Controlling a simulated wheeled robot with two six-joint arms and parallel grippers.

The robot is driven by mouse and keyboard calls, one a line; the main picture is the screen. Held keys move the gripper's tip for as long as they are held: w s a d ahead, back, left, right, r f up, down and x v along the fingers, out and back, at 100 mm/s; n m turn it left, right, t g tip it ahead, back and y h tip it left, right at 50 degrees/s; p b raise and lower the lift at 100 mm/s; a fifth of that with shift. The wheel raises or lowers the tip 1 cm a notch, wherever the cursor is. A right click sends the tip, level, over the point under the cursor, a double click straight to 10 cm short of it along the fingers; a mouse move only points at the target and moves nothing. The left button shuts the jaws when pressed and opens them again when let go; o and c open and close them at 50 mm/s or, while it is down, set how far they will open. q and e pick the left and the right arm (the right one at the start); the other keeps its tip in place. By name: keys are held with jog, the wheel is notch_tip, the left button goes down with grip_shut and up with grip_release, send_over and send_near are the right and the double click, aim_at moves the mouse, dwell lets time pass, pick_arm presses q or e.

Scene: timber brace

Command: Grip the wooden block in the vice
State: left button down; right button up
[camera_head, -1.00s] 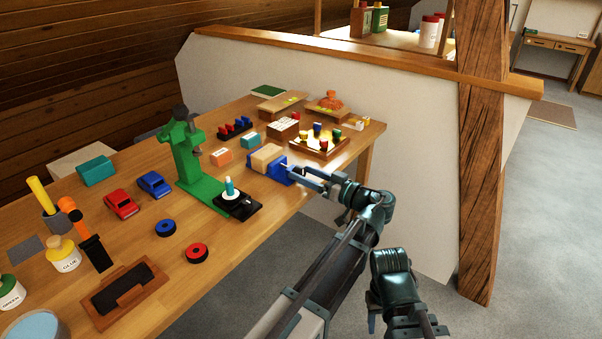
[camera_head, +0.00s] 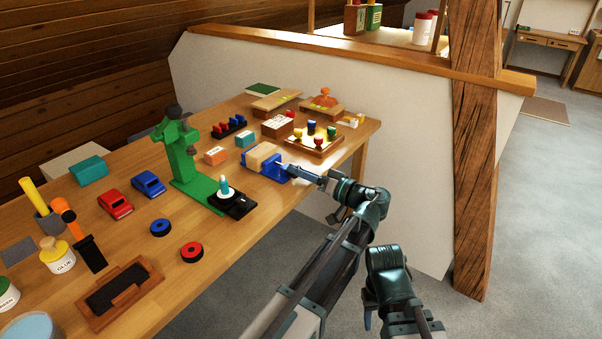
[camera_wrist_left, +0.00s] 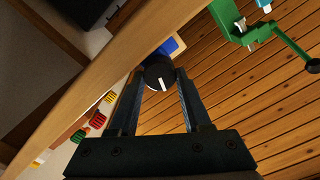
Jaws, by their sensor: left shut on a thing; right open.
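The wooden block (camera_head: 262,157) is pale and sits in the blue vice (camera_head: 276,175) near the table's right-hand edge. Whether the jaws press on the block is too small to tell. My left gripper (camera_head: 285,165) reaches the vice's near side from the right. In the left wrist view my left gripper (camera_wrist_left: 160,78) is shut on the vice's round black knob (camera_wrist_left: 159,72), which has a white mark. Part of the blue vice (camera_wrist_left: 170,46) shows behind the knob.
A green press (camera_head: 182,155) stands left of the vice. A timber post (camera_head: 473,160) stands right.

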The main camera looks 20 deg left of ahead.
pick_arm(q)
jog(key=shift+m, duration=0.9)
jog(key=shift+c, duration=1.8)
grip_release()
